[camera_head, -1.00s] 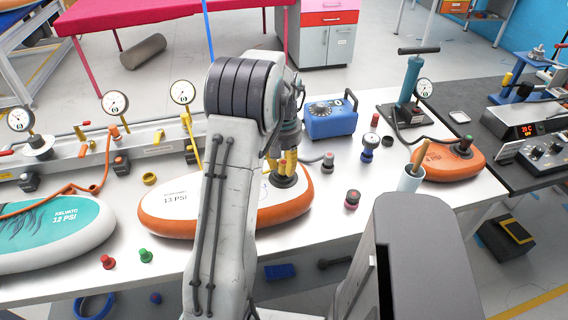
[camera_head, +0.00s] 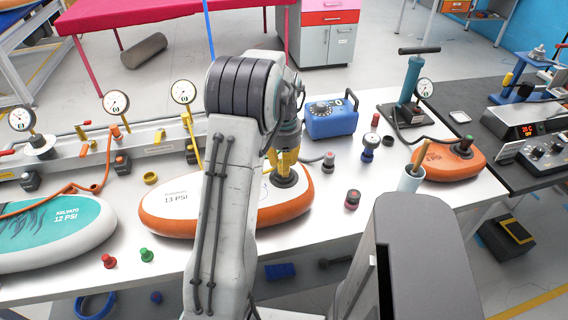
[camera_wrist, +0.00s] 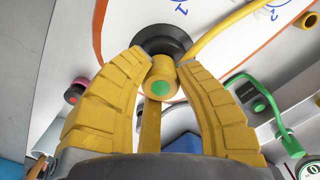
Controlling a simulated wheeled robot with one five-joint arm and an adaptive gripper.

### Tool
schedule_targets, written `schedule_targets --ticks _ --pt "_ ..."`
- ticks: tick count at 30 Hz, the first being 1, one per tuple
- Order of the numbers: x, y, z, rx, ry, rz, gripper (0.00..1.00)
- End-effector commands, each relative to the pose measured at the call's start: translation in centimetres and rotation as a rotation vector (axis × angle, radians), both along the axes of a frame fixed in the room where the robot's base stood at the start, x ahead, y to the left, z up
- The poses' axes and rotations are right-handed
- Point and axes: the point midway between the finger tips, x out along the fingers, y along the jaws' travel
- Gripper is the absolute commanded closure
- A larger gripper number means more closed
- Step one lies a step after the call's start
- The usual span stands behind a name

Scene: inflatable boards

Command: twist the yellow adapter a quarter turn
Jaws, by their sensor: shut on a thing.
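The yellow adapter (camera_wrist: 162,71) has a green dot on its near end. In the wrist view it sits at the black round valve (camera_wrist: 160,40) of a white and orange board. My gripper (camera_wrist: 161,60) has yellow fingers, one on each side of the adapter, and is shut on it. A yellow hose (camera_wrist: 222,34) leads from the adapter to the upper right. In the head view my gripper (camera_head: 284,164) points down at the valve (camera_head: 286,181) of the board marked 13 PSI (camera_head: 222,212); there the adapter is hidden by the fingers and arm.
A blue box with a dial (camera_head: 331,120) stands behind the gripper. A teal pump (camera_head: 410,80) and a small orange board (camera_head: 452,160) are at the right. A teal board (camera_head: 70,228) lies left. Loose red (camera_head: 108,261) and green (camera_head: 146,255) caps lie near the table's front edge.

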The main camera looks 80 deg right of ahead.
Motion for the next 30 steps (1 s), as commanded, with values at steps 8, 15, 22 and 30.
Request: schedule_targets --ticks 8,15,22,30 --pt "0.0 0.4 -0.3 0.015 -0.001 -0.014 0.62" --pt "0.0 0.2 -0.1 0.007 0.0 -0.013 0.44" --pt "0.0 0.1 0.0 0.003 0.0 -0.013 0.44" --pt "0.0 0.0 2.6 -0.001 0.0 -0.013 0.44"
